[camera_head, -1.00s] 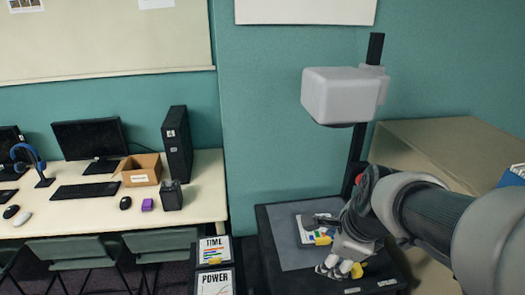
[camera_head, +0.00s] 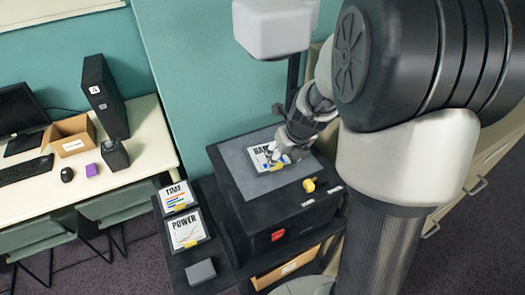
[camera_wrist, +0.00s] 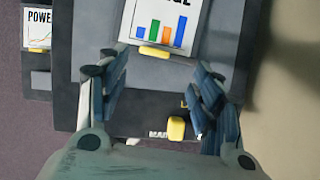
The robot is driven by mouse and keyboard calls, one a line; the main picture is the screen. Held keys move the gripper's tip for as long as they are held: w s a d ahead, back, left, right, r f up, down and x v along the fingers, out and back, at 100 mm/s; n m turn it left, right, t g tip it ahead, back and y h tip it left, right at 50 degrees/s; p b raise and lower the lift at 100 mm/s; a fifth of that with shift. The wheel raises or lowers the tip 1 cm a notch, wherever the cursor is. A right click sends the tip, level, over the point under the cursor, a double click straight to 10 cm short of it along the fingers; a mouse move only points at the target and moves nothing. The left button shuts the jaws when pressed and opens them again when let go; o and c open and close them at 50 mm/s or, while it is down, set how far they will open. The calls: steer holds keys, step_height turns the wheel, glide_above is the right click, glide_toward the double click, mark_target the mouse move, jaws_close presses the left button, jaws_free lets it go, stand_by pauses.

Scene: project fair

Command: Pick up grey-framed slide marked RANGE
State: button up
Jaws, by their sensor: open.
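The grey-framed slide marked RANGE (camera_head: 259,160) lies flat on the grey top of the black projector (camera_head: 232,180); my gripper (camera_head: 281,157) partly covers it in the head view. In the wrist view the slide (camera_wrist: 158,22) is at the top, cut off by the frame edge, with coloured bars, the end of its word and a yellow tab (camera_wrist: 153,51) on its near edge. My gripper (camera_wrist: 160,100) is open, and nothing shows between its fingers. In the wrist view the tab lies just beyond the fingertips; I cannot tell the height gap.
A yellow knob (camera_head: 309,186) sits on the projector's front edge. The projector's pale head (camera_head: 275,28) hangs above on a dark post. Slides marked TIME (camera_head: 177,196) and POWER (camera_head: 187,230) lie on a dark side shelf, near a grey block (camera_head: 201,271). A computer desk stands left.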

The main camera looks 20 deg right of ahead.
mark_target(277, 166)
steer(key=shift+x, duration=1.25)
steer(key=b+x, duration=0.2)
steer(key=x, duration=0.1)
steer(key=a+b+x, duration=0.1)
steer(key=x, duration=0.1)
steer(key=shift+f, duration=0.15)
steer(key=shift+s, duration=0.15)
steer(key=c, duration=1.2)
